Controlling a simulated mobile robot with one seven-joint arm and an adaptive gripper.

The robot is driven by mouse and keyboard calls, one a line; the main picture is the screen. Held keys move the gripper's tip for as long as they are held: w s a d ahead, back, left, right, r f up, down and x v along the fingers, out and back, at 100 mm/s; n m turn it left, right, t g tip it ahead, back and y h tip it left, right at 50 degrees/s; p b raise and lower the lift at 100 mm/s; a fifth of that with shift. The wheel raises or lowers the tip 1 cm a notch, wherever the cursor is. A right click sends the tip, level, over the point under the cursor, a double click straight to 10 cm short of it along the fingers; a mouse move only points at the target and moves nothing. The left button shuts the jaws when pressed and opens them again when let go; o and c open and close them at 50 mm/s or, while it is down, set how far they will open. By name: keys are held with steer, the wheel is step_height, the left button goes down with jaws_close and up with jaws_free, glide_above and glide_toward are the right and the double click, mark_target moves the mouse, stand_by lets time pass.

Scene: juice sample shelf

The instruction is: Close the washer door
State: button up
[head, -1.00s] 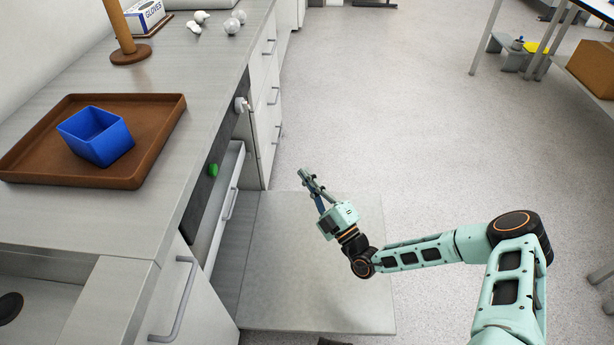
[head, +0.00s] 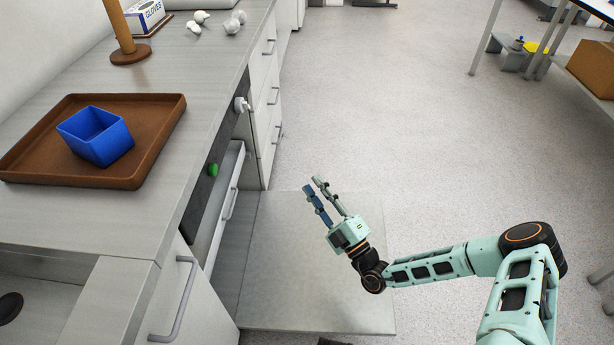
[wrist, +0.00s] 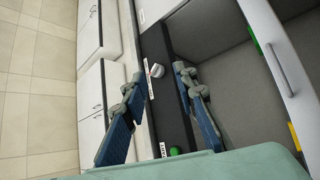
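The washer door (head: 310,270) is a flat grey panel, lowered open and roughly level in front of the counter unit. The washer's dark control strip (head: 205,185) under the counter edge carries a green button (head: 213,170) and a white knob (head: 241,104). They also show in the wrist view as a green button (wrist: 175,151) and a pale knob (wrist: 157,70). My gripper (head: 313,185) appears above the far part of the door, with its fingers apart and nothing between them. In the wrist view my gripper (wrist: 158,77) is also open and empty. The door's hinge is hidden.
A white drawer-like front with a handle (head: 228,204) shows inside the washer opening. A brown tray (head: 150,150) with a blue bin (head: 97,137) stands on the counter. The floor (head: 420,130) right of the door is clear.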

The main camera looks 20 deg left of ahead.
steer(key=v, duration=0.7)
steer(key=shift+s+d, duration=0.2)
steer(key=shift+d, duration=0.05)
steer(key=shift+f, duration=0.15)
